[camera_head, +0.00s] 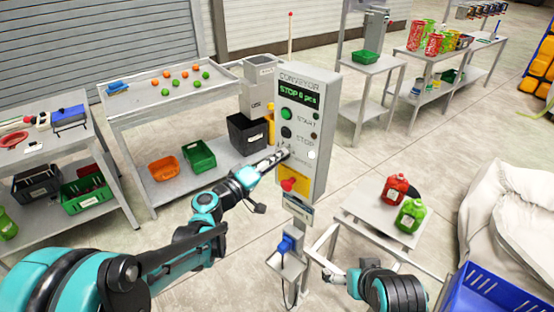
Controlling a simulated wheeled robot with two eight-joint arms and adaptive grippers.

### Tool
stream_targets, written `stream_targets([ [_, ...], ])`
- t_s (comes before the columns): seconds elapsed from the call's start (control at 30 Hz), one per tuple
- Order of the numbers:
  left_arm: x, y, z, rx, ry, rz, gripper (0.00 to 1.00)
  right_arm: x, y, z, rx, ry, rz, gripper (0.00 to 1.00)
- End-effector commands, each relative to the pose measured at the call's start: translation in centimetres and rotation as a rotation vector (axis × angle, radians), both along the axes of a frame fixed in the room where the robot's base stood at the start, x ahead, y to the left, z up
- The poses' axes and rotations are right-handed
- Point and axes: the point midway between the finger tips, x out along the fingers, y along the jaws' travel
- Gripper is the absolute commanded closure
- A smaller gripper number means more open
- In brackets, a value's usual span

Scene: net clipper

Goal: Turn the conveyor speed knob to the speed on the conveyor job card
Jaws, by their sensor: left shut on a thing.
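The conveyor control box (322,115) stands upright on a post in the middle, with a display reading "STOP" and a small count. Below the display are a green START button (286,113) and a dark STOP button (286,132). My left gripper (284,154) is at the box's face just below the STOP button, shut on the speed knob, which its fingers hide. The knob's setting cannot be read. A small card (298,208) hangs below the box; its writing is too small to read. My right gripper (330,277) is low at the bottom, its fingers unclear.
A red button on a yellow plate (301,186) sits just under my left gripper. A blue handheld device (286,245) is on the post below. A small table (362,220) at right holds red and green jugs. A sorting table (128,108) with balls stands left.

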Motion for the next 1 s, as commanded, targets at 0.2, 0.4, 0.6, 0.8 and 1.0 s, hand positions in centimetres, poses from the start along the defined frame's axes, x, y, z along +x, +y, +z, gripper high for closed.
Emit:
stream_targets([
  [0.2,0.02,0.04,-0.08,-0.142,0.125,0.000,1.00,0.00,0.00,-0.14,0.000,0.000,0.000,0.00],
  [0.4,0.02,0.04,-0.11,-0.250,0.218,0.000,1.00,0.00,0.00,-0.21,0.000,0.000,0.000,0.00],
  [0.6,0.02,0.04,-0.13,-0.322,0.281,0.000,1.00,0.00,0.00,-0.26,0.000,0.000,0.000,0.00],
  [0.8,0.02,0.04,-0.15,-0.359,0.313,0.000,1.00,0.00,0.00,-0.27,0.000,0.000,0.000,0.00],
  [1.0,0.02,0.04,-0.15,-0.370,0.323,0.000,1.00,0.00,0.00,-0.27,0.000,0.000,0.000,0.00],
])
